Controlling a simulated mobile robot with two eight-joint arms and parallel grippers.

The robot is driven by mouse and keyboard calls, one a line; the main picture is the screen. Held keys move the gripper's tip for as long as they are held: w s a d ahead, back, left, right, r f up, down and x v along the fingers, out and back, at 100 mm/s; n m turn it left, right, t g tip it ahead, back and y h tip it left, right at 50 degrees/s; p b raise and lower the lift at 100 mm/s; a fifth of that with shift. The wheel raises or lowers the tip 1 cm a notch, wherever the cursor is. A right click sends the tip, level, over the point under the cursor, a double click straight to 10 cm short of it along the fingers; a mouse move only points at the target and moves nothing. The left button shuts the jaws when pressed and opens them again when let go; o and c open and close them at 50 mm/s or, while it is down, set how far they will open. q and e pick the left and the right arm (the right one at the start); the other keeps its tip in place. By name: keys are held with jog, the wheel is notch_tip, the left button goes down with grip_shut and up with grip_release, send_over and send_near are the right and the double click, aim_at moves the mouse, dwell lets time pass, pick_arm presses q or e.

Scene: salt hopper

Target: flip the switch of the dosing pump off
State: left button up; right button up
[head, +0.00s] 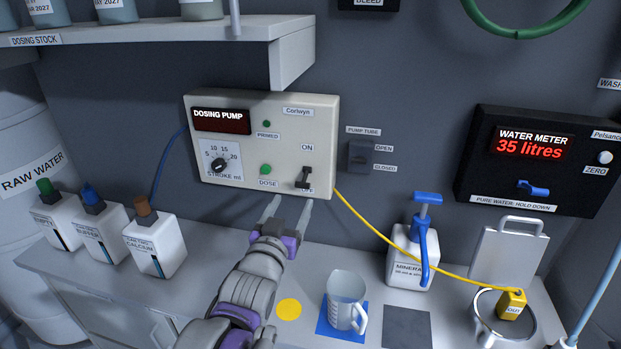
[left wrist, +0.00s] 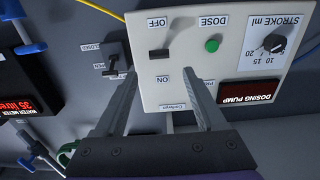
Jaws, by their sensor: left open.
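The dosing pump (head: 235,160) is a pale box on the back wall with a dark display strip, a stroke dial and a green dose button. Its black switch (head: 304,178) is at the lower right, between the ON and OFF labels, and partly covers the OFF label. The left wrist view shows the panel upside down, with the switch (left wrist: 159,54) near the OFF label; I cannot tell its exact tilt. My left gripper (head: 290,205) is open and empty, just below the pump's lower edge. Its fingertips (left wrist: 160,80) are apart, with the switch between them in the picture. My right gripper is out of view.
A yellow tube runs from the pump to a yellow block (head: 511,304) at the right. A clear jug (head: 345,300) stands on a blue mat. Several white bottles (head: 155,245) stand left. The shelf (head: 170,35) overhangs above; the pump tube valve (head: 359,154) is right of the pump.

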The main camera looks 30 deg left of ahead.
aim_at(302, 185)
pick_arm(q)
jog(key=x, duration=0.9)
jog(key=shift+w+f, duration=0.1)
jog(key=shift+w, duration=0.3)
grip_shut()
